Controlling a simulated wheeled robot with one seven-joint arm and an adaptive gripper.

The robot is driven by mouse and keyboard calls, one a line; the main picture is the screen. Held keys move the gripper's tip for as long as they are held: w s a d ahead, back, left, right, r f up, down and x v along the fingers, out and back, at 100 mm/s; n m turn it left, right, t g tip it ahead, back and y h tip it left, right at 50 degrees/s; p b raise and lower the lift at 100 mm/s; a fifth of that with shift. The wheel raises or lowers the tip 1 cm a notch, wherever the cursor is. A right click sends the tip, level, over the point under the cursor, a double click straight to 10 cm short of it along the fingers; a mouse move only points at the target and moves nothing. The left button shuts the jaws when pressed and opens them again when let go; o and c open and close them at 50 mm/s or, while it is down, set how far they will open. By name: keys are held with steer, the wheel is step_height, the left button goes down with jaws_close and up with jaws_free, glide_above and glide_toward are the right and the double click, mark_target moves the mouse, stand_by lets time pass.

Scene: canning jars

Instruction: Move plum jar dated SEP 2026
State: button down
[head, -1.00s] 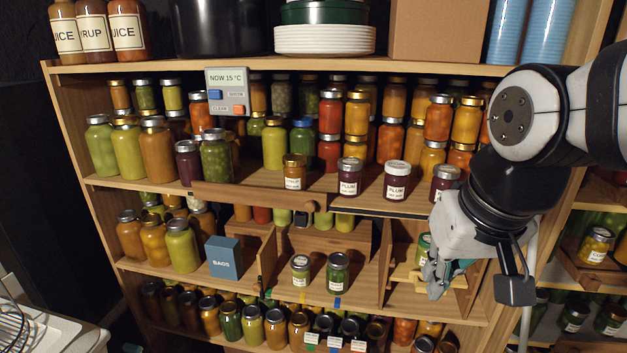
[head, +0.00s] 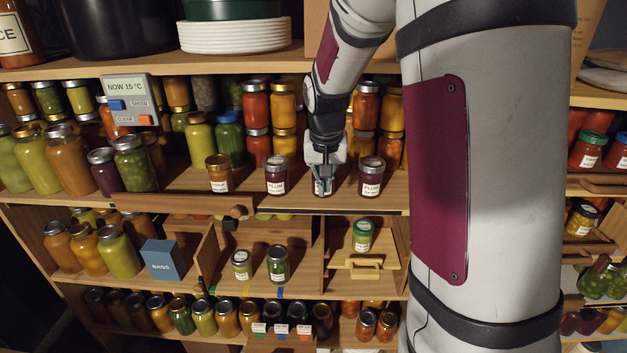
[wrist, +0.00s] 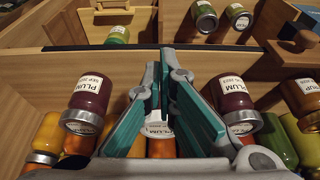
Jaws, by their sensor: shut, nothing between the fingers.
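Three dark plum jars stand on the front of the middle shelf: a left one (head: 276,176), a middle one (head: 321,187) and a right one (head: 371,178). My gripper (head: 322,172) is shut and empty at the middle jar, covering much of it. In the wrist view the order is reversed: the right jar (wrist: 90,95) shows at left, the left jar (wrist: 235,98) at right.
An amber jar (head: 219,175) stands left of the plum jars. Taller jars crowd behind them. Below are open compartments with two green jars (head: 278,265) and a green-lidded jar (head: 362,236) in a wooden tray (head: 362,266). A display box (head: 130,100) hangs upper left.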

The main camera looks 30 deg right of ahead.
mark_target(324, 203)
steer(key=w+d+f, duration=0.1)
steer(key=f, duration=0.1)
steer(key=w+d+f+p, duration=0.1)
steer(key=f, duration=0.2)
steer(key=w+d+f, duration=0.1)
steer(key=w+f, duration=0.1)
steer(key=f, duration=0.1)
steer(key=shift+w+f, duration=0.1)
steer(key=shift+f, duration=0.05)
steer(key=shift+w+d, duration=0.3)
steer(key=shift+w, duration=0.25)
